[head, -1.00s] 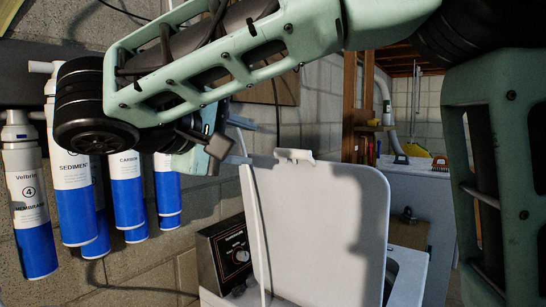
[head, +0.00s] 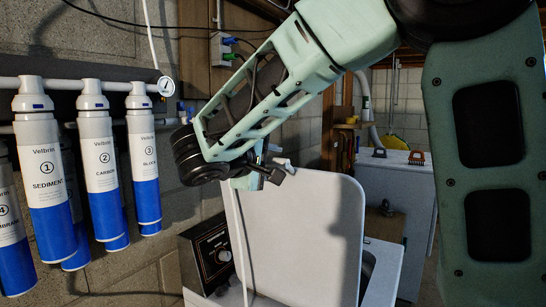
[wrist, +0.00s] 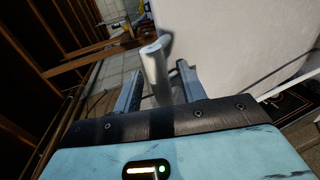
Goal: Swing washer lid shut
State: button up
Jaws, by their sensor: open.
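The white washer lid (head: 305,235) stands raised, close to upright, above the white washer (head: 384,262). A small white handle (head: 287,166) sticks out at its top edge. My gripper (head: 272,174) is at the lid's top left corner, beside this handle. In the wrist view the open fingers (wrist: 157,82) stand on either side of the handle (wrist: 155,68), and I cannot tell whether either one touches it. The lid's broad face also fills the upper right of the wrist view (wrist: 240,40). The washer's opening is mostly hidden behind the lid.
Several blue and white filter canisters (head: 100,165) hang on the wall at left. The washer's control panel (head: 208,254) is at lower left of the lid. A thin pale hose (head: 238,235) runs down by the lid. A white cabinet (head: 395,190) stands behind at right.

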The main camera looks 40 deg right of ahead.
jog(key=shift+w+d+f, duration=0.15)
jog(key=shift+d, duration=0.2)
grip_shut()
